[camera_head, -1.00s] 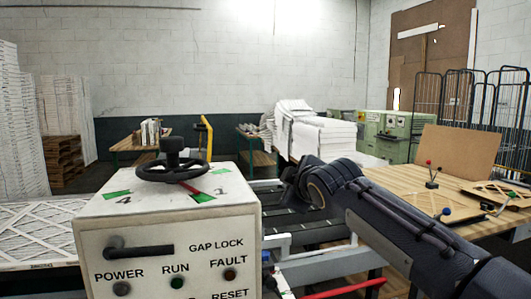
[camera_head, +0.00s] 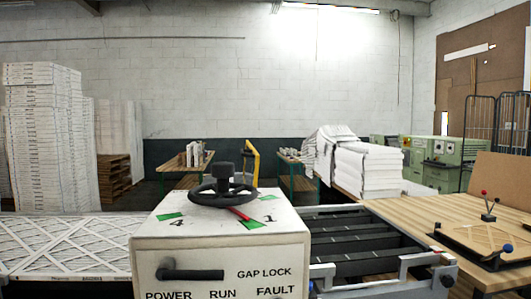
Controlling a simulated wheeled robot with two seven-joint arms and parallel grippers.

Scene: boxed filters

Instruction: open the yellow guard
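A yellow upright part (camera_head: 252,160), which may be the guard, stands behind the white control box (camera_head: 220,236). Its lower end is hidden by the box and the black handwheel (camera_head: 223,190). I cannot tell from here whether it is open or closed. The box front carries a black gap lock handle (camera_head: 190,273) and the POWER, RUN and FAULT labels. Neither of my grippers is in view.
Dark conveyor slats (camera_head: 370,245) in a grey frame lie right of the box. A wooden table (camera_head: 440,230) with a jig stands further right. Pleated filters (camera_head: 65,248) lie at left, before tall white stacks (camera_head: 45,135). Green machines (camera_head: 440,160) stand behind.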

